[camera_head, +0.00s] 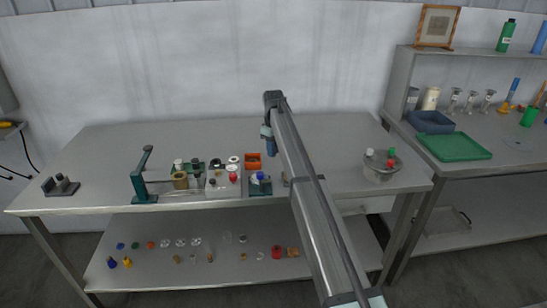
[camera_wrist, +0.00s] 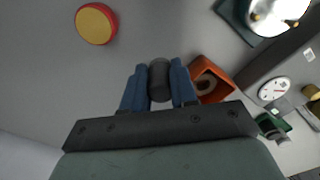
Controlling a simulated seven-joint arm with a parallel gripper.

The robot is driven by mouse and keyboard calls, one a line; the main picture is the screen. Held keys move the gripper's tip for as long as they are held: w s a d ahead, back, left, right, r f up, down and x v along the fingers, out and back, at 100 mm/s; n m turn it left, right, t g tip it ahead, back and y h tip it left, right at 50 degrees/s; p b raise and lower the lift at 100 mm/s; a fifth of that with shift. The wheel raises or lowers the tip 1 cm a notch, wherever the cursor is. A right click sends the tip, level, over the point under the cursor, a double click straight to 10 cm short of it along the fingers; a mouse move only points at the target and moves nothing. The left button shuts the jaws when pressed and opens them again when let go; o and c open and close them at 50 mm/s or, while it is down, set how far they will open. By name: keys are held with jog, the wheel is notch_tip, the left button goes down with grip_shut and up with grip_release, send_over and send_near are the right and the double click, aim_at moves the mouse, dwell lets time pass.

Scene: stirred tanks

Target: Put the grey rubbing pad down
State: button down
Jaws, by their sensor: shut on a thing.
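In the wrist view, the grey rubbing pad (camera_wrist: 158,78) is a dark grey, rounded block between the two blue fingers of my gripper (camera_wrist: 158,82). My gripper is shut on it, with a finger on each side. In the head view, my gripper (camera_head: 270,144) is over the back middle of the steel table (camera_head: 335,140), just right of the orange box. The pad cannot be made out in the head view. The gap between the pad and the table top cannot be told.
The orange box (camera_head: 253,160) holds a ring-shaped thing; the wrist view shows the box (camera_wrist: 222,70) close right of the fingers. A red and yellow disc (camera_wrist: 97,23) lies upper left there. The back left table top is bare.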

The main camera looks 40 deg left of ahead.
jog(key=shift+f, duration=1.85)
jog(key=shift+f, duration=0.2)
jog(key=c, duration=0.9)
grip_release()
notch_tip(320, 180, up, 14)
jog(key=shift+w+d+f, duration=0.1)
jog(key=shift+w+d, duration=0.05)
